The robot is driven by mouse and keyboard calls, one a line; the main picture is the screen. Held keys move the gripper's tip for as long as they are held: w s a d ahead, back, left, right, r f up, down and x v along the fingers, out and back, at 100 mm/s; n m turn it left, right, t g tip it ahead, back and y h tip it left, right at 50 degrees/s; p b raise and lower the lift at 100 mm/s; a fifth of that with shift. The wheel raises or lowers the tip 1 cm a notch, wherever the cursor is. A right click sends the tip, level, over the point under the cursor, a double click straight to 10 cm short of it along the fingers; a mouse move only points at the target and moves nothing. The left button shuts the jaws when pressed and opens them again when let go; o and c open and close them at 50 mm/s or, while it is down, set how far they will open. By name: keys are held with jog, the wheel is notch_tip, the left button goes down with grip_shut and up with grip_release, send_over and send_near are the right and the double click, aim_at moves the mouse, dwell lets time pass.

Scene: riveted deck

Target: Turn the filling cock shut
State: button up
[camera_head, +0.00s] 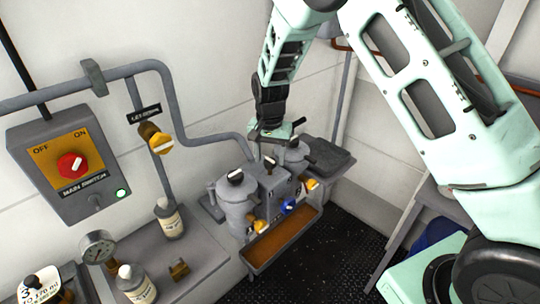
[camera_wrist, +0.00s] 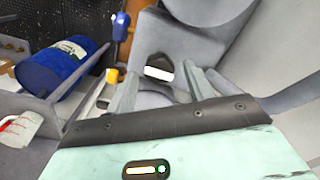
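I cannot tell for sure which fitting is the filling cock. A yellow cock (camera_head: 160,142) sits on the wall pipe under a small dark label that is hard to read. On the grey two-canister machine (camera_head: 238,212) there are a yellow tap (camera_head: 260,226), a blue tap (camera_head: 288,206) and another yellow tap (camera_head: 312,184). My gripper (camera_head: 268,137) is above the back of the machine, by the right canister. In the wrist view my gripper (camera_wrist: 160,92) has its fingers apart, with grey machine parts beyond them. A blue handle (camera_wrist: 121,28) and a yellow part (camera_wrist: 112,75) show to their left.
A main switch box (camera_head: 68,165) with a red knob hangs on the left wall. Bottles (camera_head: 168,218) and a gauge (camera_head: 97,246) stand on the left bench. A drip tray (camera_head: 284,240) fronts the machine. A blue drum (camera_wrist: 60,66) lies left in the wrist view.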

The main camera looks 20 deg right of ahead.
aim_at(270, 159)
dwell(0.3)
notch_tip(270, 159, up, 17)
jog(key=b, duration=0.4)
jog(key=shift+r, duration=0.2)
